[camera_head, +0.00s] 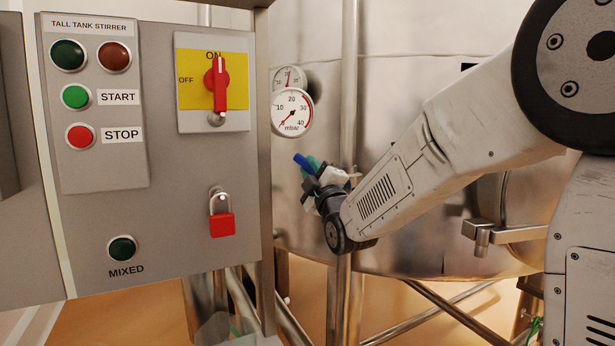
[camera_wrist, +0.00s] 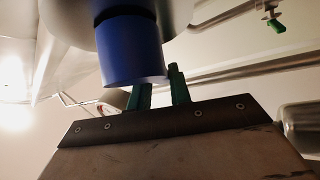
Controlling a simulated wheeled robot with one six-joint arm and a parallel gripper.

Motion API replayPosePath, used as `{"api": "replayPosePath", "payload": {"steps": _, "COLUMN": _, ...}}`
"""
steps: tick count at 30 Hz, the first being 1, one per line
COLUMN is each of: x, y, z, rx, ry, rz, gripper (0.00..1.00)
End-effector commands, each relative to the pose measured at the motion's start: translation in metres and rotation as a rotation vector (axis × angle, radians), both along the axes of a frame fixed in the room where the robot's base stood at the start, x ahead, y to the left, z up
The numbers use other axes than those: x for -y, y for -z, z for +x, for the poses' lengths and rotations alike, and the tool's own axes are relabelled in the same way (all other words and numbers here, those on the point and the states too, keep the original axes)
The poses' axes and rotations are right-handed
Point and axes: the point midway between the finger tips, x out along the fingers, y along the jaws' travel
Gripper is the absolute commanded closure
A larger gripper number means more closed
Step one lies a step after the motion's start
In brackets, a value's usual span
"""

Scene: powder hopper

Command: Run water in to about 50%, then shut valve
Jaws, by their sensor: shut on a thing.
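A blue cylindrical valve handle (camera_head: 302,161) sticks out at the tip of my gripper (camera_head: 322,178), in front of the steel tank (camera_head: 400,110). In the wrist view the blue handle (camera_wrist: 132,50) fills the upper middle, and the green fingers of my gripper (camera_wrist: 160,90) reach up to it. My gripper is shut on it, though the contact itself is partly hidden behind the blue part. The valve's body and pipe are mostly hidden by my gripper. No water or level reading shows in either view.
A grey stirrer panel (camera_head: 95,165) stands at left with START and STOP buttons, a red rotary switch (camera_head: 218,85) and a red padlock (camera_head: 222,224). A mbar dial (camera_head: 292,112) sits on the tank. A green-handled fitting (camera_wrist: 276,24) hangs at upper right in the wrist view.

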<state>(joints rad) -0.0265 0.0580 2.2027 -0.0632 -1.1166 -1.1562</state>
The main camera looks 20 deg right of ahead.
Motion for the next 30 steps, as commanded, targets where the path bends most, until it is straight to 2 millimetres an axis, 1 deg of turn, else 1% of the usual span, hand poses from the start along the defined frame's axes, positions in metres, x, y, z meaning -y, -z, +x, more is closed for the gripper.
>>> {"api": "replayPosePath", "payload": {"steps": 6, "x": 0.0031, "y": -0.0063, "z": -0.0032, "rx": 0.075, "ry": -0.001, "rz": 0.084, "gripper": 1.00}}
{"api": "replayPosePath", "payload": {"steps": 11, "x": 0.0047, "y": -0.0091, "z": -0.0047, "rx": 0.107, "ry": -0.001, "rz": 0.119, "gripper": 1.00}}
{"api": "replayPosePath", "payload": {"steps": 26, "x": 0.0055, "y": -0.0103, "z": -0.0055, "rx": 0.121, "ry": -0.001, "rz": 0.135, "gripper": 1.00}}
{"api": "replayPosePath", "payload": {"steps": 27, "x": 0.0056, "y": -0.0104, "z": -0.0056, "rx": 0.121, "ry": -0.001, "rz": 0.135, "gripper": 0.77}}
{"api": "replayPosePath", "payload": {"steps": 29, "x": 0.0056, "y": -0.0104, "z": -0.0056, "rx": 0.121, "ry": -0.001, "rz": 0.135, "gripper": 0.61}}
{"api": "replayPosePath", "payload": {"steps": 30, "x": 0.0056, "y": -0.0105, "z": -0.0055, "rx": 0.122, "ry": -0.001, "rz": 0.135, "gripper": 0.58}}
